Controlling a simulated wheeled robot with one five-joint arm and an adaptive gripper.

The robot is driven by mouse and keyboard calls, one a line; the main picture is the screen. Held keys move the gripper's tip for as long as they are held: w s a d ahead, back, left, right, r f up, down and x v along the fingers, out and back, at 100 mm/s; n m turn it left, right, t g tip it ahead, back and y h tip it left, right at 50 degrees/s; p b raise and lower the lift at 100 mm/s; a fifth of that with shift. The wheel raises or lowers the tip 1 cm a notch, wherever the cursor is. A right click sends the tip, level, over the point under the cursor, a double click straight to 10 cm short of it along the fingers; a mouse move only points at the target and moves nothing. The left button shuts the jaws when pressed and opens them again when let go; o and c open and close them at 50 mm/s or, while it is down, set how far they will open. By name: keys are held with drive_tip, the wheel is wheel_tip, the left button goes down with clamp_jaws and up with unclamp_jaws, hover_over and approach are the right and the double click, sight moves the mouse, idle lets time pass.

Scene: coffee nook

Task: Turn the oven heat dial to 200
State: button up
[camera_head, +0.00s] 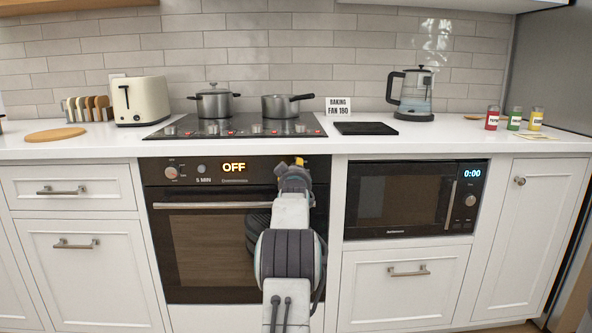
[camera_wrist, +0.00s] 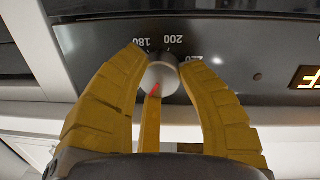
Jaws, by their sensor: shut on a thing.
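The oven (camera_head: 180,250) is set below the counter, and its display (camera_head: 234,167) reads OFF. The heat dial (camera_wrist: 162,77) is a silver knob in the wrist view, where the picture is upside down. Numbers 180, 200 (camera_wrist: 177,40) and 220 show along its top side there. Its red mark points to the lower left in that view, away from these numbers. My gripper (camera_wrist: 160,72) is shut on the dial, with yellow fingers on both sides. In the head view my gripper (camera_head: 299,163) is at the panel's right end and hides the dial.
Another oven knob (camera_head: 171,172) is at the panel's left. The oven door handle (camera_head: 200,205) runs below the panel. Pots (camera_head: 214,103) stand on the cooktop (camera_head: 200,128) above. A microwave (camera_head: 415,198) is right of the oven.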

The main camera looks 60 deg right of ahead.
drive_tip(key=shift+r+m, duration=0.25)
drive_tip(key=shift+m, duration=0.35)
drive_tip(key=shift+w, duration=0.1)
drive_tip(key=o, duration=0.9)
drive_tip(key=shift+f, duration=0.1)
drive_tip(key=shift+a, duration=0.15)
drive_tip(key=v, duration=1.1)
drive_tip(key=shift+s+a, duration=0.2)
drive_tip(key=shift+a, duration=0.15)
